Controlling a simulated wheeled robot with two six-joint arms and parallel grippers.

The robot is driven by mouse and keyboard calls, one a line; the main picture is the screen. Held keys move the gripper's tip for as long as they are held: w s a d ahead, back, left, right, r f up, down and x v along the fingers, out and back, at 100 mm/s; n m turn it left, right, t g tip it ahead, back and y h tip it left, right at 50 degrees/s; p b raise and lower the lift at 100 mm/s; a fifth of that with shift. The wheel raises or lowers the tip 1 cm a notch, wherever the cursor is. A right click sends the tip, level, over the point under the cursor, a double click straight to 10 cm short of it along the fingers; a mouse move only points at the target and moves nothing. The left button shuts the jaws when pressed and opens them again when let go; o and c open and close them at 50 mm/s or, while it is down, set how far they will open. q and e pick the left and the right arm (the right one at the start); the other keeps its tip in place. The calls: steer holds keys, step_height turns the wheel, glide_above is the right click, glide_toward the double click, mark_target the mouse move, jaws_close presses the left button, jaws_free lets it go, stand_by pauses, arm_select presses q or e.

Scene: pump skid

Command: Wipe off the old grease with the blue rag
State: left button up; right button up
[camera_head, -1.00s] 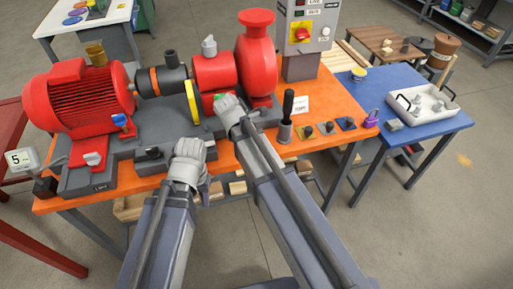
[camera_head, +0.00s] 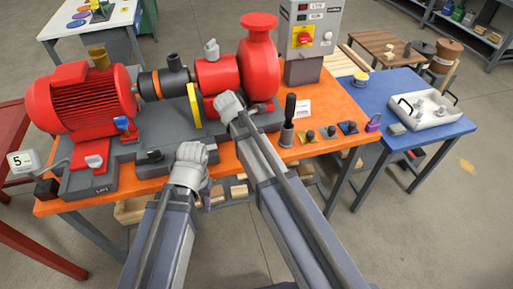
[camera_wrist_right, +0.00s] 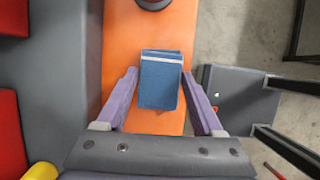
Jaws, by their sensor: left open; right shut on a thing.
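The blue rag (camera_wrist_right: 160,82) shows in the right wrist view as a folded blue block with a pale stripe, between the two purple fingers of my right gripper (camera_wrist_right: 160,80). The right gripper is shut on it, above the orange bench top (camera_wrist_right: 120,60) beside the grey skid base (camera_wrist_right: 75,60). In the head view the right wrist (camera_head: 230,105) is in front of the red pump, and its fingers and the rag are hidden. My left gripper (camera_head: 205,195) is open at the bench's front edge, mostly hidden behind its wrist. I cannot make out any old grease.
The red motor (camera_head: 82,95), yellow disc (camera_head: 194,105) and red pump (camera_head: 258,70) stand on the skid. A black-handled tool in a grey holder (camera_head: 287,135) stands right of my right wrist. A white tray (camera_head: 425,110) is on the blue table (camera_head: 375,90).

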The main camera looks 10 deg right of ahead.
steer(key=shift+w+f, duration=0.15)
steer(key=shift+w, duration=1.55)
steer(key=shift+a, duration=0.15)
steer(key=shift+a, duration=0.75)
steer(key=shift+s, duration=1.9)
steer(key=shift+s, duration=0.1)
